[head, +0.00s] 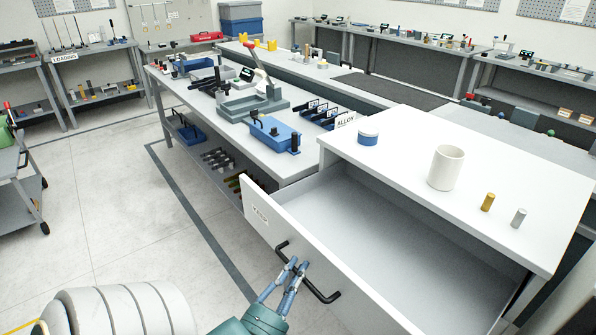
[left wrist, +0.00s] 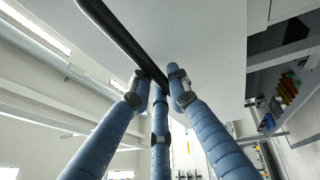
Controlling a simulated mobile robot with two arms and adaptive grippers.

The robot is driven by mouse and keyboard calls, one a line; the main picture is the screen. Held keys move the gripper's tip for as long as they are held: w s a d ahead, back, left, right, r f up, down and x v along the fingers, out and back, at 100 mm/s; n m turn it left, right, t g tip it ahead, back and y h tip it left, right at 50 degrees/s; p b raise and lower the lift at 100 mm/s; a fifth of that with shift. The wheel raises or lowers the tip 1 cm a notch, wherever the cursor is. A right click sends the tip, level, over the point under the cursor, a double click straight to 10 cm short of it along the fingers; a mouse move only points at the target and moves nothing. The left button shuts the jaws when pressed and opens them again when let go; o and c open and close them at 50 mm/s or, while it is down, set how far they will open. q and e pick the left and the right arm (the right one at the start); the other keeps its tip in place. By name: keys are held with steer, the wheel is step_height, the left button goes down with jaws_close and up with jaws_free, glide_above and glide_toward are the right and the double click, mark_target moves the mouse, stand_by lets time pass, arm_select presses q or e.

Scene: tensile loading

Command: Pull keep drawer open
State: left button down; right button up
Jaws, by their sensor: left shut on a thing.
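The keep drawer (head: 390,245) is pulled well out of the white cabinet (head: 400,165), and its inside looks empty. In the left wrist view the fingers (left wrist: 158,85) close around the black handle (left wrist: 115,32) in front of the pale panel. My right gripper is not in view.
On the cabinet top stand a white cup (head: 446,167), a blue-and-white round container (head: 368,134), a brass cylinder (head: 488,202) and a grey cylinder (head: 519,217). A long workbench (head: 215,110) with tools adjoins the cabinet. Open floor (head: 130,210) lies to the left.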

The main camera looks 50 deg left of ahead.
arm_select(q)
steer(key=c, duration=1.9)
jaws_free()
steer(key=shift+d+f, duration=0.1)
steer(key=shift+o, duration=1.3)
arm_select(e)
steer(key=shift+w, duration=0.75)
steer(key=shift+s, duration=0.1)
arm_select(q)
steer(key=shift+s, duration=0.1)
steer(key=v, duration=1.1)
steer(key=shift+s+d, duration=0.15)
steer(key=shift+s, duration=0.2)
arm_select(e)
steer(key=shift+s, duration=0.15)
arm_select(q)
steer(key=shift+f, duration=0.1)
